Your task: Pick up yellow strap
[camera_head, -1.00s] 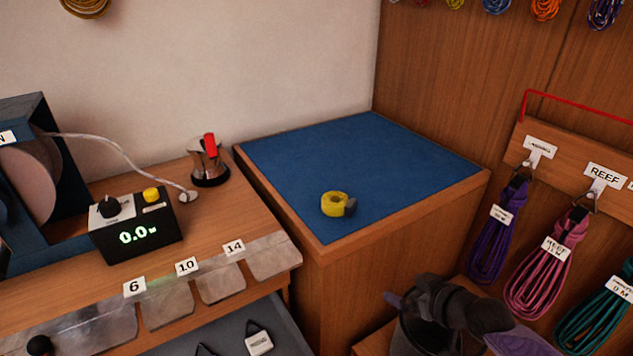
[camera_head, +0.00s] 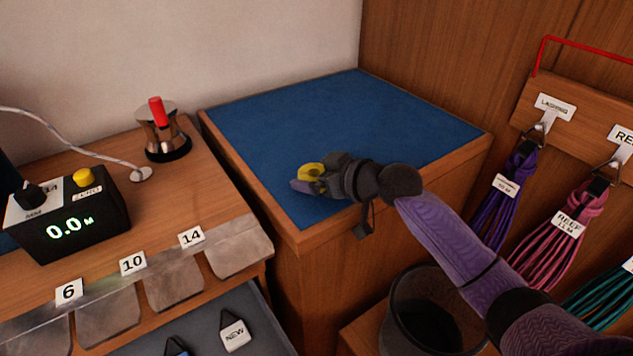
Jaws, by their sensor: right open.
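The yellow strap (camera_head: 311,171) is a small coil lying on the blue mat (camera_head: 345,115), near the mat's front left corner. My right gripper (camera_head: 308,180) has come in from the right, low over the mat, and its fingers are at the strap. The jaws are open, with one finger in front of the strap. The gripper hides the strap's right and lower parts. I cannot tell whether the fingers touch it. My left gripper is not in view.
A meter box (camera_head: 68,215) and a metal device with a red lever (camera_head: 164,130) stand on the bench at left. Labelled coiled lines, one purple (camera_head: 503,195) and one pink (camera_head: 567,235), hang at right. A dark bin (camera_head: 420,318) stands below my right arm. The mat's back is clear.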

